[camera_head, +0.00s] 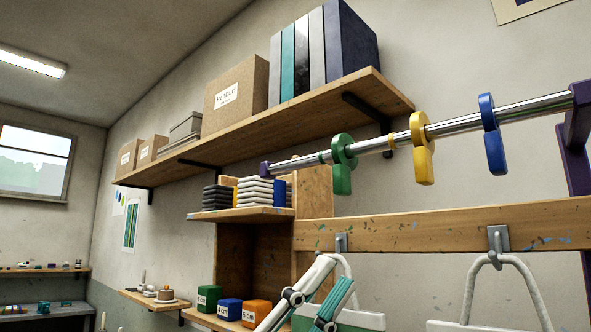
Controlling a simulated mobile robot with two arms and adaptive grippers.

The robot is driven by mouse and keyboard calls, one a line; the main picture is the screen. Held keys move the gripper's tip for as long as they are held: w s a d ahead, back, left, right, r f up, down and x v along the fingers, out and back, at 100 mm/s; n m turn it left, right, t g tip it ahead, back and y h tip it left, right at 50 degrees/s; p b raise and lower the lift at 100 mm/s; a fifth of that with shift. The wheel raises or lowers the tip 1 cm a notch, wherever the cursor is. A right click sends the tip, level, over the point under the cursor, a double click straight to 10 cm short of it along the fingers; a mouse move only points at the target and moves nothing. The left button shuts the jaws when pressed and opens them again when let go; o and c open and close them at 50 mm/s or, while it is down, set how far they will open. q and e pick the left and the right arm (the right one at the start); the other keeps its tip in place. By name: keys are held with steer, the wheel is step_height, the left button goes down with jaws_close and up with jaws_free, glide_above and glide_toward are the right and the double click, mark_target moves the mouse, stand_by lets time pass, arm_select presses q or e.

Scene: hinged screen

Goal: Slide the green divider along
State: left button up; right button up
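The green divider (342,166) is a ring with a flat tab hanging below it. It sits around a shiny metal rail (459,119), left of a yellow divider (422,148) and a blue divider (491,134). My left gripper (339,273) rises from the bottom edge, with white and teal fingers and dark joints. My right gripper is not in view.
A purple end piece (265,169) closes the rail's left end, and a purple bracket (577,130) carries its right end. A wooden beam (420,230) with hooks runs below. The upper shelf (260,125) holds boxes and binders. Colored blocks (229,309) stand lower left.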

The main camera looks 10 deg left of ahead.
mark_target(336, 182)
arm_select(q)
steer(key=s+d+r+m+g+y, duration=0.45)
steer(key=s+d+m+g, duration=0.35)
steer(key=m, duration=0.5)
steer(key=w+a+r+n+t+y, duration=0.3)
steer(key=w+a+r+t+y, duration=0.2)
steer(key=a+r+t+y, duration=0.55)
steer(key=p+x, duration=0.2)
steer(key=x, duration=0.1)
steer(key=p+x, duration=0.2)
steer(key=x, duration=0.2)
steer(key=shift+w+a+f, duration=0.15)
steer(key=shift+w, duration=0.35)
steer(key=shift+w+f, duration=0.1)
steer(key=shift+f, duration=0.15)
jaws_close()
